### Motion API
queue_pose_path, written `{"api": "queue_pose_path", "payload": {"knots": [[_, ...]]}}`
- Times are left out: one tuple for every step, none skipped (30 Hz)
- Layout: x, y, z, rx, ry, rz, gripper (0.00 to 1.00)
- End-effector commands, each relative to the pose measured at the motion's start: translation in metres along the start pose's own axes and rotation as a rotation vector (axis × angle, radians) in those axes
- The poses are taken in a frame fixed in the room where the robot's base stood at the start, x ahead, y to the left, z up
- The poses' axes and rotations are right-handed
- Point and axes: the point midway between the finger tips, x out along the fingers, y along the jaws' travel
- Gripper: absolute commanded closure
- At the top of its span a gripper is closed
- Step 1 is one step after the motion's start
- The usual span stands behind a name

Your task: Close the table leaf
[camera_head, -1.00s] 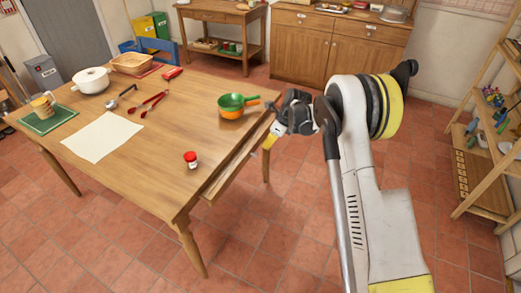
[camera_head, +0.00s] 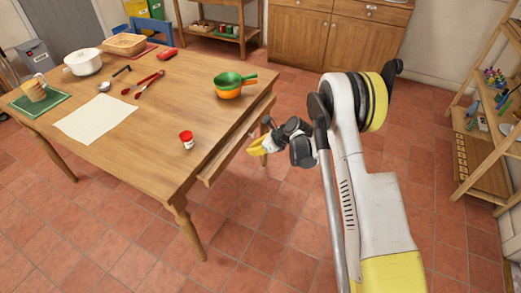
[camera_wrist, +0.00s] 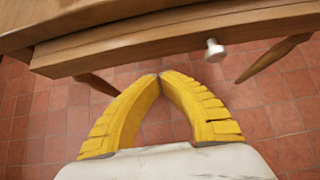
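The wooden table (camera_head: 150,120) has a leaf (camera_head: 237,139) that sticks out along its right side, a little below the tabletop. In the wrist view the leaf (camera_wrist: 130,48) is a long wooden edge crossing the picture, with a small white knob (camera_wrist: 214,50) on its front face. My gripper (camera_head: 253,147) is just outside the leaf, to its right, with the yellow fingers pointing at it. In the wrist view my gripper (camera_wrist: 159,75) has its fingertips together with nothing between them. The tips are left of the knob and close under the leaf's edge; I cannot tell whether they touch it.
On the tabletop are green and orange pans (camera_head: 229,88), a red-lidded jar (camera_head: 186,139), a white pot (camera_head: 83,61), a basket (camera_head: 126,44), a paper sheet (camera_head: 97,119) and utensils. A shelf (camera_head: 475,160) stands at the right.

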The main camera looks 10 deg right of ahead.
Motion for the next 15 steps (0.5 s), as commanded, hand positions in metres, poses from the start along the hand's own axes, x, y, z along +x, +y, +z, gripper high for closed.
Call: {"api": "queue_pose_path", "payload": {"knots": [[0.009,0.0,0.004,-0.002,0.0,0.001,1.0],[0.012,0.001,0.008,-0.002,0.001,0.002,1.0],[0.015,0.001,0.012,-0.003,0.001,0.002,1.0],[0.018,0.001,0.015,-0.002,0.001,0.001,1.0],[0.02,0.0,0.018,-0.001,0.001,0.001,1.0],[0.022,0.0,0.021,-0.001,0.001,0.001,1.0],[0.024,0.0,0.022,-0.001,0.001,0.0,1.0],[0.025,0.0,0.024,-0.001,0.001,0.0,1.0],[0.026,0.0,0.026,-0.001,0.001,0.0,1.0],[0.026,0.0,0.027,-0.001,0.001,0.0,1.0],[0.027,0.0,0.028,-0.001,0.001,0.0,1.0],[0.027,0.0,0.028,-0.001,0.001,0.0,1.0],[0.027,0.0,0.029,-0.001,0.001,0.0,1.0],[0.027,0.0,0.029,-0.001,0.001,0.0,1.0],[0.027,0.0,0.029,-0.001,0.001,0.0,1.0]]}}
